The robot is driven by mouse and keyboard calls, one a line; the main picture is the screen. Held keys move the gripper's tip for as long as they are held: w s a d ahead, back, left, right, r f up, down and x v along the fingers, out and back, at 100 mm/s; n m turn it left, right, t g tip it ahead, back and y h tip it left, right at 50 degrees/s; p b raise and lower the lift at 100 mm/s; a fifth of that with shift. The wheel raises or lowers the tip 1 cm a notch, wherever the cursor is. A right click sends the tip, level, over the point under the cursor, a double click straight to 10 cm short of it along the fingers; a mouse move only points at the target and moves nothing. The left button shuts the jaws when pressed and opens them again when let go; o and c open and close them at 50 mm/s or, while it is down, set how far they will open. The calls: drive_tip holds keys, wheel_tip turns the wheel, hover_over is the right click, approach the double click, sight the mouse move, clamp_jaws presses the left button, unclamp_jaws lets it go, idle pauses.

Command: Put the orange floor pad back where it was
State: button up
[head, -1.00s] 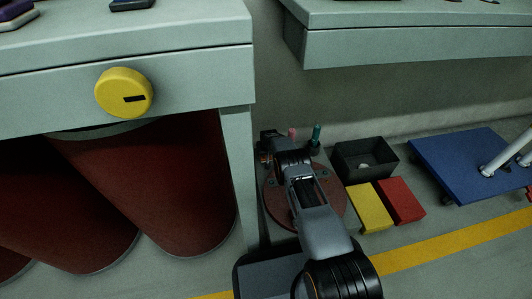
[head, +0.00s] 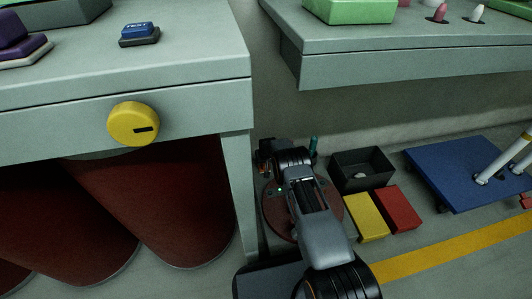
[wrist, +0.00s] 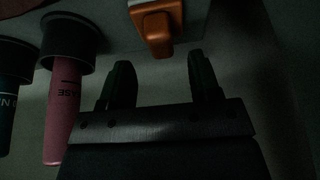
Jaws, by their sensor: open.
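No flat orange floor pad can be made out in either view. A small orange block-like part (wrist: 157,30) on a pale surface shows just ahead of my fingers in the wrist view; I cannot tell if it is the pad. My gripper (wrist: 163,82) is open, with nothing between its fingers, and the orange part lies beyond the fingertips. In the head view my gripper (head: 268,153) is small and partly hidden by my own arm, beside the table leg. A yellow pad (head: 365,217) and a red pad (head: 398,209) lie side by side on the floor.
A pink lettered tube (wrist: 63,115) and a teal tube (wrist: 15,95) are close left of my gripper. A dark open box (head: 363,169), a blue wheeled platform (head: 465,178) and a round reddish disc (head: 272,215) are nearby. The table leg (head: 239,190) stands close left.

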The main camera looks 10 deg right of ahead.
drive_tip(key=p+v, duration=0.3)
drive_tip(key=v, duration=0.5)
drive_tip(key=shift+s+f, duration=0.1)
idle(0.3)
